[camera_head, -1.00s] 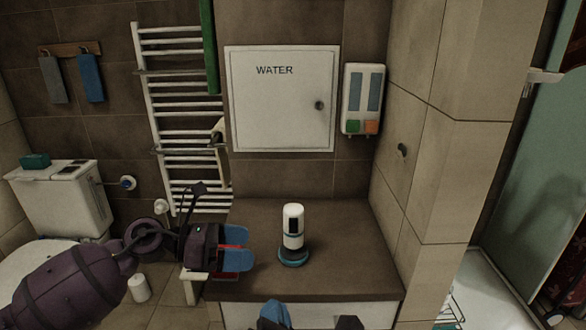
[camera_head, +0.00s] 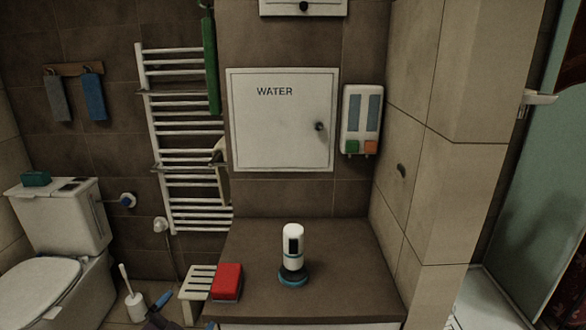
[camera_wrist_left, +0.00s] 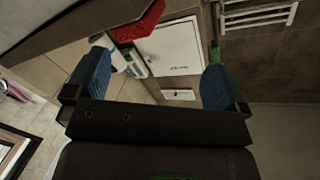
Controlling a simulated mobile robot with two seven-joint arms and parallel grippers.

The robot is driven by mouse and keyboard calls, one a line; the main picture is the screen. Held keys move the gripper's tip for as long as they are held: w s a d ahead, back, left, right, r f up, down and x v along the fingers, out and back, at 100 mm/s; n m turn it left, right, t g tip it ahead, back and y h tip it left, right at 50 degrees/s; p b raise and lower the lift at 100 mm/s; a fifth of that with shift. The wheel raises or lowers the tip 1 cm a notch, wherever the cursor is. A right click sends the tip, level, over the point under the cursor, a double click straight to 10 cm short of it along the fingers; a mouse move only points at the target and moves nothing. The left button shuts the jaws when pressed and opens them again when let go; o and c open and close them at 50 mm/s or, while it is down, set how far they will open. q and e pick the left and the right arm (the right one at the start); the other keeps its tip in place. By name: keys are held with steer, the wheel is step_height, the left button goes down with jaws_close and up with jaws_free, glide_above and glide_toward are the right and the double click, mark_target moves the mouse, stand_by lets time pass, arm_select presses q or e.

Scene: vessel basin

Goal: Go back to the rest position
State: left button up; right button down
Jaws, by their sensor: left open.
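My left gripper (camera_head: 161,302) shows only in part at the bottom left of the head view, in front of and below the counter's left end. In the left wrist view its two blue fingers (camera_wrist_left: 157,68) stand wide apart with nothing between them. A red block (camera_head: 227,282) lies on the left front of the dark counter (camera_head: 335,285), apart from the gripper. It also shows at the top of the left wrist view (camera_wrist_left: 138,22). My right gripper is not in view.
A white bottle-shaped device (camera_head: 292,248) stands on a blue base on the counter. A white slatted stool (camera_head: 197,281) stands left of the counter. A toilet brush (camera_head: 133,300) and toilet (camera_head: 45,280) are further left. A towel rack (camera_head: 185,140) hangs behind.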

arm_select(q)
steer(key=s+a+f+n+g+y, duration=0.2)
steer(key=s+a+f+n+g, duration=0.1)
steer(key=s+f, duration=0.5)
steer(key=s+a+f+n+g+y, duration=0.2)
steer(key=s+f+n, duration=0.3)
steer(key=s+f, duration=0.4)
steer(key=s, duration=0.6)
steer(key=shift+s+a+f+g+y, duration=0.15)
steer(key=shift+s+a+g+y, duration=0.15)
steer(key=shift+a+g, duration=0.1)
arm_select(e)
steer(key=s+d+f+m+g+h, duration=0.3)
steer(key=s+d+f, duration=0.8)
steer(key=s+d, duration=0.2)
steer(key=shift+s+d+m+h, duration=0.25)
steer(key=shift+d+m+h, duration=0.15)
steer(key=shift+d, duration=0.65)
